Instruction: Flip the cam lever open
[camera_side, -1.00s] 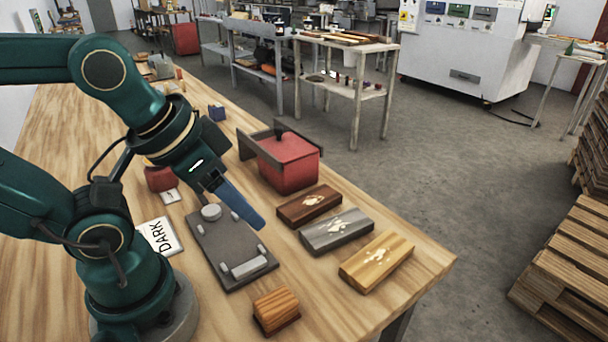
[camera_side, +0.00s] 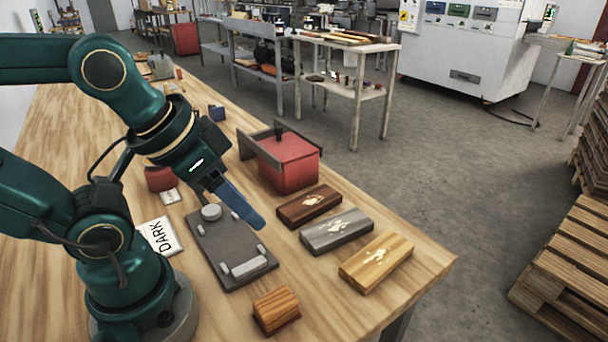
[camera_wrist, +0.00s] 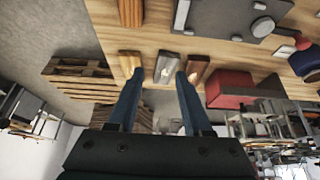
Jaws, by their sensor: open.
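A dark grey plate fixture (camera_side: 228,243) lies flat on the wooden table. It carries a round light knob (camera_side: 211,212) at one end and a pale grey bar (camera_side: 249,268) at the other; I cannot tell for sure which part is the cam lever. In the wrist view the plate (camera_wrist: 217,22) is at the top, with the knob (camera_wrist: 262,27) and the bar (camera_wrist: 182,14). My gripper (camera_side: 254,221) has blue fingers, above the table and beside or over the plate's right side. In the wrist view my gripper (camera_wrist: 160,76) is open, with nothing between its fingers.
A brown box (camera_side: 308,205), a grey box (camera_side: 337,231) and a yellow wooden box (camera_side: 376,262) lie right of the plate. A red block (camera_side: 290,168) stands behind. A small wooden block (camera_side: 276,311) is in front. A DARK card (camera_side: 160,237) lies left.

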